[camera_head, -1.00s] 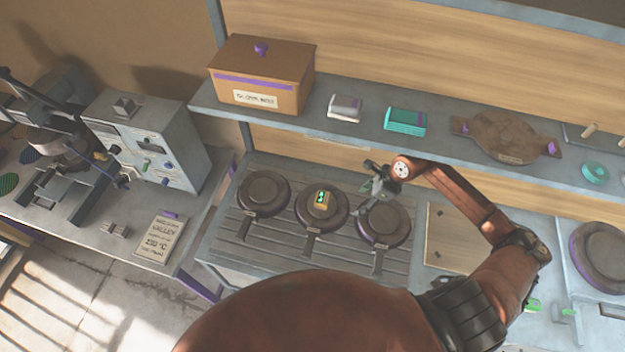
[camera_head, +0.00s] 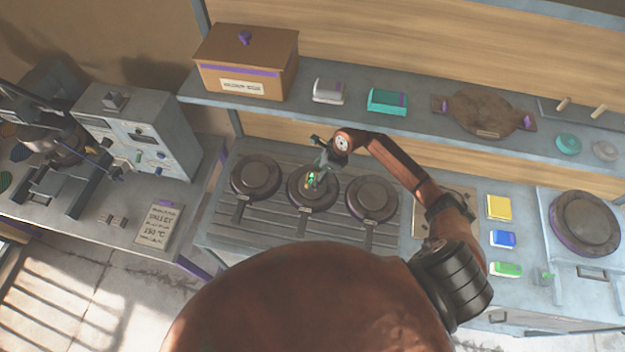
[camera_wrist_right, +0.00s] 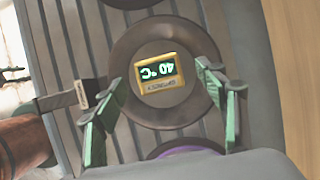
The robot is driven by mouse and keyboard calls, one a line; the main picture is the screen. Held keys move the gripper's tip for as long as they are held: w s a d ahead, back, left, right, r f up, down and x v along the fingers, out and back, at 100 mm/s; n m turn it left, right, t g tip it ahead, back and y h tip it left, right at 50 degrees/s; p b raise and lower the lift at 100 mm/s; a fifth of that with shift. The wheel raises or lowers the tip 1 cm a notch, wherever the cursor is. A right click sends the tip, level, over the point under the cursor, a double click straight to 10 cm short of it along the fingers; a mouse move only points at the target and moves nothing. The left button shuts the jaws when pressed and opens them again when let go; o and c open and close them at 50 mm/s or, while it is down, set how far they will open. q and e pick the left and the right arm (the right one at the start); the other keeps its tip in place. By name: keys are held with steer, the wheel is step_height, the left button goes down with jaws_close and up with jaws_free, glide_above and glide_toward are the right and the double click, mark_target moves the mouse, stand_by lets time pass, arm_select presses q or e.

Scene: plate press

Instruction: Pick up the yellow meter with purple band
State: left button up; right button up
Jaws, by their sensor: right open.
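The yellow meter (camera_head: 310,180) lies on the middle round dark pan (camera_head: 302,196), mostly hidden by my gripper in the head view. In the right wrist view the meter (camera_wrist_right: 160,88) shows a dark screen with green "40 °C", upside down. I cannot make out a purple band on it. My right gripper (camera_head: 318,173) is open above the middle pan. In the right wrist view its two green-grey fingers stand either side of the meter, with visible gaps.
Dark pans (camera_head: 255,175) and (camera_head: 372,199) flank the middle one on the ribbed top. A shelf (camera_head: 350,112) behind holds a brown box (camera_head: 245,65) and small cases. Yellow (camera_head: 499,207), blue (camera_head: 503,239) and green (camera_head: 506,269) blocks lie on the right counter.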

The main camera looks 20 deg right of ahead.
mark_target(313, 178)
steer(key=shift+p+x, duration=0.3)
steer(key=shift+x, duration=1.6)
steer(key=shift+s, duration=0.15)
steer(key=shift+c, duration=0.6)
steer(key=c, duration=1.3)
